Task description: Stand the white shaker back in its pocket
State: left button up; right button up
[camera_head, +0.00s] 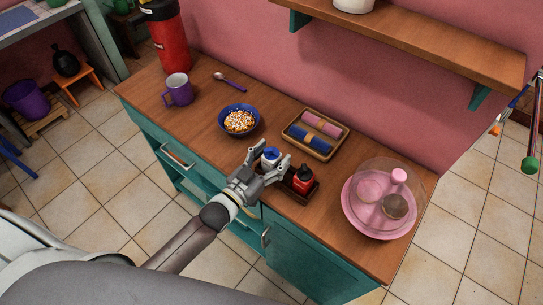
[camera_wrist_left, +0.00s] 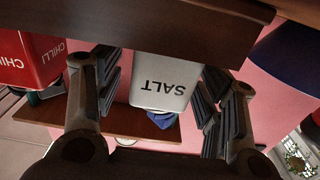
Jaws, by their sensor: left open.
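The white shaker (camera_head: 271,158), with a blue top, is upright between the fingers of my left gripper (camera_head: 268,163). In the left wrist view, which is upside down, the shaker (camera_wrist_left: 162,82) reads SALT. The left gripper (camera_wrist_left: 160,100) is open there, with one finger on each side and gaps beside the shaker. The dark wooden caddy (camera_head: 302,195) holds the red shaker (camera_head: 303,179). In the wrist view the caddy's wall (camera_wrist_left: 150,25) hides the white shaker's lower end, and it appears to stand in its pocket. My right gripper is not in view.
A blue bowl of sprinkles (camera_head: 239,120) is behind left of the gripper. A tray with rolled napkins (camera_head: 316,135) is behind it. A pink stand with a clear dome (camera_head: 380,205) is at right. A purple mug (camera_head: 178,90) and red flask (camera_head: 167,40) stand farther left.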

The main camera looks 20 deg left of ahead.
pick_arm(q)
jog(key=shift+s, duration=0.1)
jog(key=v, duration=1.2)
jog(key=s+a+f+n+g+y, duration=0.1)
jog(key=s+a+f+g+y, duration=0.15)
jog(key=f, duration=0.75)
jog(key=s+a+f+g+y+b, duration=0.1)
jog(key=s+f+g, duration=0.15)
jog(key=f, duration=0.75)
jog(key=s+a+f+n+g+y, duration=0.1)
jog(key=s+a+f+g, duration=0.15)
jog(key=f, duration=0.75)
jog(key=s+f+g+y, duration=0.1)
jog(key=s+f+g, duration=0.3)
jog(key=s+f, duration=0.4)
jog(key=s+d+f+g+b, duration=0.1)
jog(key=s+f+g, duration=0.3)
jog(key=s+f, duration=0.5)
jog(key=s, duration=0.7)
jog(key=shift+s+d+y, duration=0.15)
jog(key=shift+d+y, duration=0.1)
jog(key=shift+y, duration=0.1)
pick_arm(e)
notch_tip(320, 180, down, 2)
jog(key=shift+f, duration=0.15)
pick_arm(q)
jog(key=shift+g, duration=0.25)
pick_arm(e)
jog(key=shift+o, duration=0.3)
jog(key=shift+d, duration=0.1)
